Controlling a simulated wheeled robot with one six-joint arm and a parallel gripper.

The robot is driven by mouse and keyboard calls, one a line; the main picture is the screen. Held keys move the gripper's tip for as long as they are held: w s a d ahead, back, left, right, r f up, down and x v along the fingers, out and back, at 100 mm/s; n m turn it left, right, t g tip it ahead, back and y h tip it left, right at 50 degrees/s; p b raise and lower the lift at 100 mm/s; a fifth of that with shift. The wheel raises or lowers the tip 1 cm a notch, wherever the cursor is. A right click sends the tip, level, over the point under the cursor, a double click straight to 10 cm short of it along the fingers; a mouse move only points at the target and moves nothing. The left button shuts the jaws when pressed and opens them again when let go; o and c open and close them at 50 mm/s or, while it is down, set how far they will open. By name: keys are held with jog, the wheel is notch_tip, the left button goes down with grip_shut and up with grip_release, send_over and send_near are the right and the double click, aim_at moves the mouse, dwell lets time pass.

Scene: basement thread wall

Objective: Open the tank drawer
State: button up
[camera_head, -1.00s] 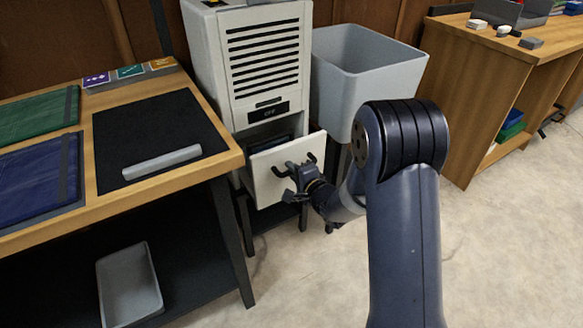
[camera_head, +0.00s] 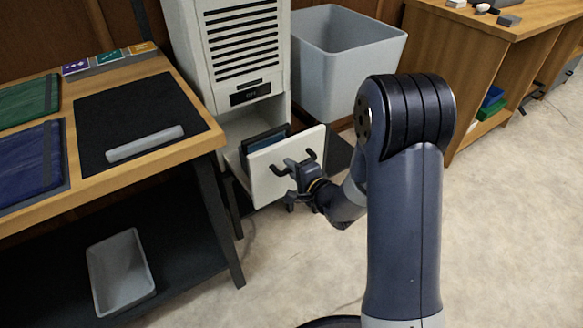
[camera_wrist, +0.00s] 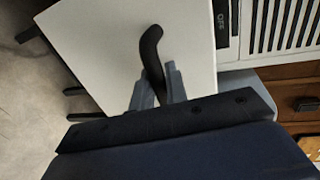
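The tank drawer (camera_head: 262,173) is a white-fronted drawer low in the tall vented appliance (camera_head: 240,45). It stands pulled out, with a dark blue tank (camera_head: 262,143) showing inside behind its front. My gripper (camera_head: 296,170) is at the drawer front, on its dark curved handle. In the wrist view the handle (camera_wrist: 150,45) runs down between the two grey fingers of my gripper (camera_wrist: 158,82), which appear closed on it. The fingers partly hide the handle's lower part.
A wooden table (camera_head: 195,140) with a black mat and a grey bar stands left of the drawer. A grey bin (camera_head: 345,75) is behind and right of it. A grey tray (camera_head: 120,275) lies on the lower shelf. Open floor (camera_head: 500,240) is at the right.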

jog(key=o, duration=0.4)
jog(key=p+v, duration=0.2)
jog(key=v, duration=0.8)
jog(key=shift+s+d+r, duration=0.1)
jog(key=shift+s+d, duration=0.15)
jog(key=shift+s, duration=0.05)
jog(key=shift+b+x, duration=1)
jog(key=shift+x, duration=4.6)
jog(key=shift+d, duration=0.1)
